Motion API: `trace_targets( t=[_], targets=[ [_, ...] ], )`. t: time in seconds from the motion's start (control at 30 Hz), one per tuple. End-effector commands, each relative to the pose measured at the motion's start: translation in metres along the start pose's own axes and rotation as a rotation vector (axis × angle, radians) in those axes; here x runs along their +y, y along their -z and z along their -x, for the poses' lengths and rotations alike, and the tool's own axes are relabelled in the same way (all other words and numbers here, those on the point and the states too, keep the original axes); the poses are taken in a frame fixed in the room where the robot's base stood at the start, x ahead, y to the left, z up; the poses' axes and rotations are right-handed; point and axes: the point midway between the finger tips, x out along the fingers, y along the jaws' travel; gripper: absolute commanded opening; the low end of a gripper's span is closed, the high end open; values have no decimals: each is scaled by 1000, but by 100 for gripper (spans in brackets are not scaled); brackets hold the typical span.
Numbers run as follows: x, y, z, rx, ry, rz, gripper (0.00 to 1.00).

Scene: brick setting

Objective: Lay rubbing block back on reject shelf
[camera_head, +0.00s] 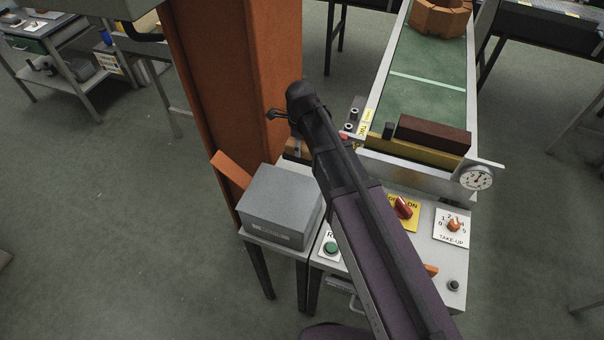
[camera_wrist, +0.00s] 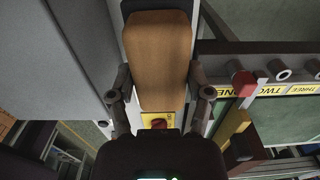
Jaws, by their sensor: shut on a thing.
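The rubbing block, an orange-brown oblong with rounded corners (camera_wrist: 160,45), fills the upper middle of the wrist view. My gripper (camera_wrist: 160,92) is shut on it, one finger along each long side. In the head view my arm hides most of the gripper, and a small brown piece (camera_head: 296,147) beside the arm looks like the end of the block. A small grey stand (camera_head: 262,243) with a grey box (camera_head: 279,205) on it is left of my arm; it may be the reject shelf, but I see no label naming it. The block appears held above the gap near the control panel.
A tall orange upright (camera_head: 238,80) stands behind the grey box. A control panel (camera_head: 394,250) with a red switch and dials is to the right.

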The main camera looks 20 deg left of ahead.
Motion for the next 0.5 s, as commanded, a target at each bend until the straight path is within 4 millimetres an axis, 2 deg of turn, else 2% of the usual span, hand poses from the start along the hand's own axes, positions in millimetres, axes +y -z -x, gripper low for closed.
trace_targets(
  t=[0.27,0.5],
  targets=[
    [-3,5,-13,0,0,-7,27],
    [-4,6,-37,0,0,-9,27]
  ],
)
